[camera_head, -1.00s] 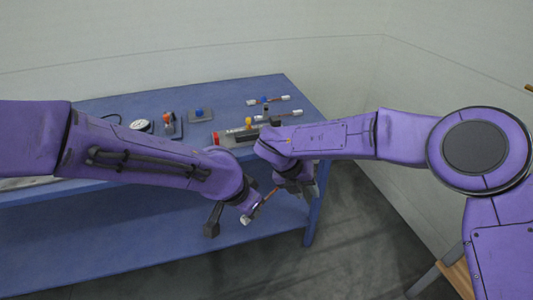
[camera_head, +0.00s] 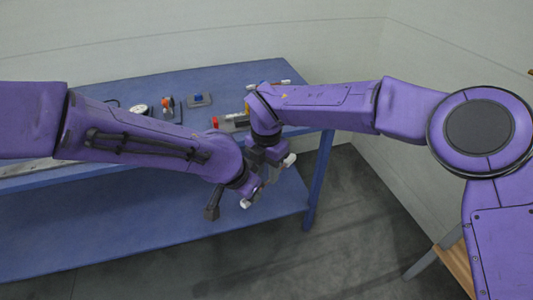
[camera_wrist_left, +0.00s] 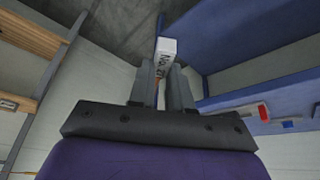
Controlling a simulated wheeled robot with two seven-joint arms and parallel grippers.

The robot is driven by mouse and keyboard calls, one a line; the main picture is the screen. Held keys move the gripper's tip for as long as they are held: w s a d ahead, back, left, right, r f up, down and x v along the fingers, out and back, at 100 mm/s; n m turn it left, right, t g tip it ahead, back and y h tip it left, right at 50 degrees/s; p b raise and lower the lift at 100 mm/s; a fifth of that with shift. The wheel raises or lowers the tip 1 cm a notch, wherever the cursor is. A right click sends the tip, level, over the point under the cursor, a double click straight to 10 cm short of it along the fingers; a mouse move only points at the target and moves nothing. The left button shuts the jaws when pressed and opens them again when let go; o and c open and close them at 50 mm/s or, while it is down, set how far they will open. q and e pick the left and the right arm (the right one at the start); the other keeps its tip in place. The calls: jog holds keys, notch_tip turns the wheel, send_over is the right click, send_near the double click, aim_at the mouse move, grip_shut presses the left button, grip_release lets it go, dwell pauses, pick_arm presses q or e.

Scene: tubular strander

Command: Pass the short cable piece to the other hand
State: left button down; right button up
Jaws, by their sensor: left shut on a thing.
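The short cable piece shows in the left wrist view as a white printed label (camera_wrist_left: 167,48) with a bit of copper-orange between the fingers. My left gripper (camera_wrist_left: 163,86) is shut on it; the label stands just past the fingertips. In the head view the left gripper (camera_head: 256,192) is low in front of the bench, with a small white end (camera_head: 245,203) beside it. My right gripper (camera_head: 270,163) is close above and beside it, with another small white piece (camera_head: 289,160) at its side. Its fingers overlap the left hand, so its jaw state and any contact with the cable are unclear.
The blue bench (camera_head: 230,85) carries a round white gauge (camera_head: 138,110), a small block with a blue knob (camera_head: 199,99) and a red-ended cylinder (camera_head: 230,122). A white-tipped cable lies behind my right arm. Open floor lies right of the bench.

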jog(key=shift+f, duration=0.65)
jog(key=shift+c, duration=0.3)
grip_shut()
pick_arm(q)
jog(key=c, duration=1)
grip_release()
jog(key=shift+o, duration=0.2)
